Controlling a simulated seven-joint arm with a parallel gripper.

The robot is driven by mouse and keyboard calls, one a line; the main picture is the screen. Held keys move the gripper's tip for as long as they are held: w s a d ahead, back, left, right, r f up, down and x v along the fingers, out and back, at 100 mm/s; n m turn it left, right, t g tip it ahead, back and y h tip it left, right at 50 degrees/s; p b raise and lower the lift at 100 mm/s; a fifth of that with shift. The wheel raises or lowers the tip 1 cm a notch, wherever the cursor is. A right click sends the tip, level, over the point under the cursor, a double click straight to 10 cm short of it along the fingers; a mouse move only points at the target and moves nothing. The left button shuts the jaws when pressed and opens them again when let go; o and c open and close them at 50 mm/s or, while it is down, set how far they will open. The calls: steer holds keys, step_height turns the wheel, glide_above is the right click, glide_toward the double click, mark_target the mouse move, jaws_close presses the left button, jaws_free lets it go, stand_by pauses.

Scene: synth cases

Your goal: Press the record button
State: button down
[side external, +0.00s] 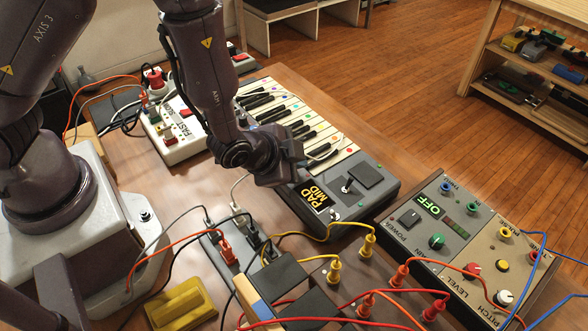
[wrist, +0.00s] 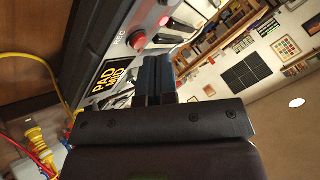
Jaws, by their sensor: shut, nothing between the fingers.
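A red round button (wrist: 137,38) shows in the wrist view on the keyboard's grey panel, next to lettering that seems to read "REC". I cannot make it out in the side view, where my arm covers part of the panel. My gripper (side external: 290,165) is over the keyboard's near part. In the wrist view my gripper (wrist: 155,70) is shut and empty, its fingers just right of the button; contact cannot be told.
A second red round part (wrist: 165,21) lies beyond the button. A control box reading "OFF" (side external: 412,222) stands right of the keyboard. Yellow, red and black cables and plugs crowd the front, with a yellow block (side external: 180,305). A white box (side external: 178,140) is at left.

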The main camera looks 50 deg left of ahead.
steer(key=shift+r, duration=3.05)
